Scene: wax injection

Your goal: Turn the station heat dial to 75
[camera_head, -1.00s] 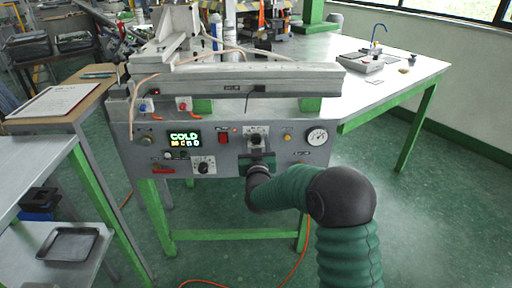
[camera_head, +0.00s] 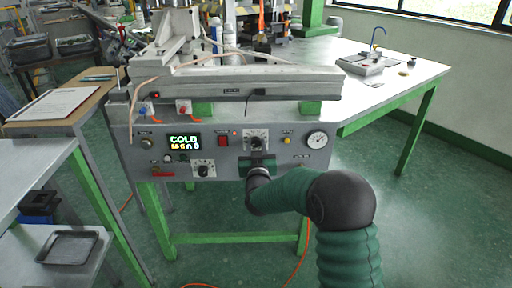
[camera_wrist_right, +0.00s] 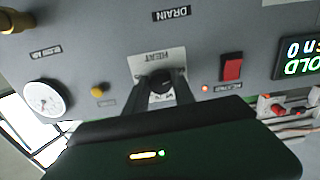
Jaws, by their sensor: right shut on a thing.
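The heat dial (camera_head: 256,143) is a black knob on a white scale plate on the station's grey front panel. My right gripper (camera_head: 257,152) reaches it from below and in front. In the right wrist view, where the panel appears upside down, the dial (camera_wrist_right: 161,84) sits between the two dark fingers of my right gripper (camera_wrist_right: 161,92), which are shut on it. The fingers and the gripper body hide part of the scale, and the number it points to cannot be read. The display (camera_head: 184,142) reads COLD on its upper line. My left gripper is not in view.
A second black dial (camera_head: 203,170) sits lower left on the panel. A red switch (camera_head: 223,140), a yellow button (camera_head: 287,141) and a round gauge (camera_head: 317,140) flank the heat dial. A grey side table (camera_head: 35,170) stands at left.

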